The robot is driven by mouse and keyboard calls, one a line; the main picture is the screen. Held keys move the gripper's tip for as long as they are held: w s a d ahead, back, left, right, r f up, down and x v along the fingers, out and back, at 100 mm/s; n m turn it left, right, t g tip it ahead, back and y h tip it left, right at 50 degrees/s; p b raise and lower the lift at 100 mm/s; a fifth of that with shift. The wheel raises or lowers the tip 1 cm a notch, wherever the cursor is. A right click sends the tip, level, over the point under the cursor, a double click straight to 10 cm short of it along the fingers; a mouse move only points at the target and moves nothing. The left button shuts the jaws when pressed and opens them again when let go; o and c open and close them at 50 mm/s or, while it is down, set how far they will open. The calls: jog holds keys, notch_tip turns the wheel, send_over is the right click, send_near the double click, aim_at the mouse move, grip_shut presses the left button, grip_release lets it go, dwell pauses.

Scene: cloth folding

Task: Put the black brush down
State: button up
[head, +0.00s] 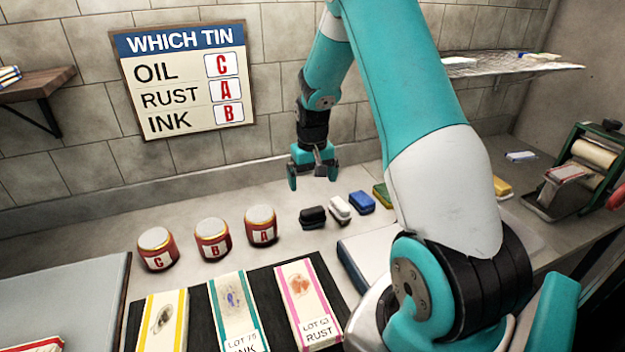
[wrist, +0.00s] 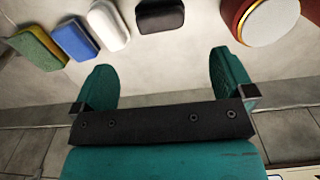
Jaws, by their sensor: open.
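The black brush (head: 313,217) lies on the grey counter, at the left end of a short row of brushes. It also shows in the wrist view (wrist: 160,15) at the top, partly cut off by the edge. My gripper (head: 313,180) is open and empty, above the counter and behind the black brush. In the wrist view my gripper's two fingers (wrist: 165,80) stand wide apart, with only bare counter between them. The brush is beyond the fingertips and apart from them.
White (head: 340,209), blue (head: 362,202) and green (head: 381,194) brushes stand right of the black one. Tins C (head: 158,250), B (head: 213,240) and A (head: 261,227) stand left. Stained cloth strips (head: 233,305) lie on a dark mat in front. A sign (head: 187,80) hangs behind.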

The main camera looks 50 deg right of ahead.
jog(key=s+a+r+n+t+y, duration=0.1)
jog(key=s+a+r+n, duration=0.15)
jog(key=a+r, duration=0.55)
jog(key=s+a+r+n+y, duration=0.1)
jog(key=s+a+r+n, duration=0.3)
jog(key=a, duration=0.9)
jog(key=s+a+r+n+y, duration=0.1)
jog(key=s+a+r+n, duration=0.1)
jog(key=s+a, duration=0.4)
jog(key=s+a+r+n+g+y, duration=0.1)
jog(key=s+a+r+n, duration=0.2)
jog(key=s+a, duration=0.4)
jog(key=s+r, duration=0.1)
jog(key=s, duration=0.1)
jog(key=shift+s+a+r+n, duration=0.15)
jog(key=shift+s+a+n, duration=0.15)
jog(key=shift+s+n, duration=0.05)
